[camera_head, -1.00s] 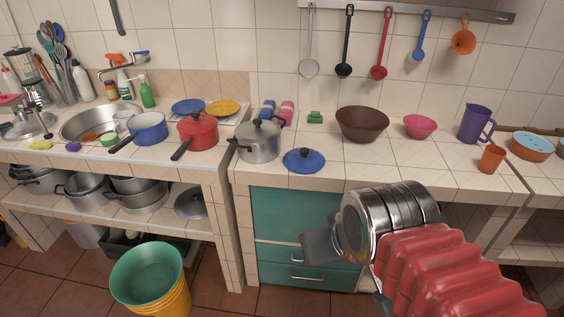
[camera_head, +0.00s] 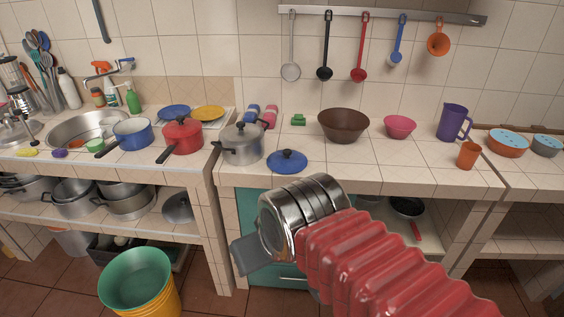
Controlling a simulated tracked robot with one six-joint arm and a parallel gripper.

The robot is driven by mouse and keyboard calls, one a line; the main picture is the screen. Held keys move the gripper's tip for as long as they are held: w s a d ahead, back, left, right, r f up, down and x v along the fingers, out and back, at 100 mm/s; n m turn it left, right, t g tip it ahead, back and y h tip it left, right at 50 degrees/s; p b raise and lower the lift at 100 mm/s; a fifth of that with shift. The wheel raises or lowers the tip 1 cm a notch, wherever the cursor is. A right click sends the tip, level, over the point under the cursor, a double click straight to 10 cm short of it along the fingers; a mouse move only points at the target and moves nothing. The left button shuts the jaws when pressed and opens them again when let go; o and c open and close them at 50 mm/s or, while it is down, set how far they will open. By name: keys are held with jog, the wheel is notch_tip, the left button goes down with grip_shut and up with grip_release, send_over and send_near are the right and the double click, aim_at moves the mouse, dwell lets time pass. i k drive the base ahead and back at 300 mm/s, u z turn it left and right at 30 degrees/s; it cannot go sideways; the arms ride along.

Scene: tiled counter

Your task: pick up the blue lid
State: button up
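The blue lid (camera_head: 287,162) lies flat on the tiled counter, with a dark knob on top. It is right of the silver pot and near the counter's front edge. My gripper (camera_head: 250,258) is in front of the counter, lower than the lid and to its left in the picture, apart from it. Only a grey finger part shows past the metal wrist, so its opening cannot be made out. My red-sleeved arm comes in from the lower right.
A silver pot (camera_head: 243,144) with a lid stands just left of the blue lid. A brown bowl (camera_head: 343,125) and a pink bowl (camera_head: 400,127) stand behind to the right. A green bucket (camera_head: 137,279) stands on the floor.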

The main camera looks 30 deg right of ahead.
aim_at(287, 161)
jog(key=z, duration=0.05)
jog(key=i, duration=1)
jog(key=u, duration=0.05)
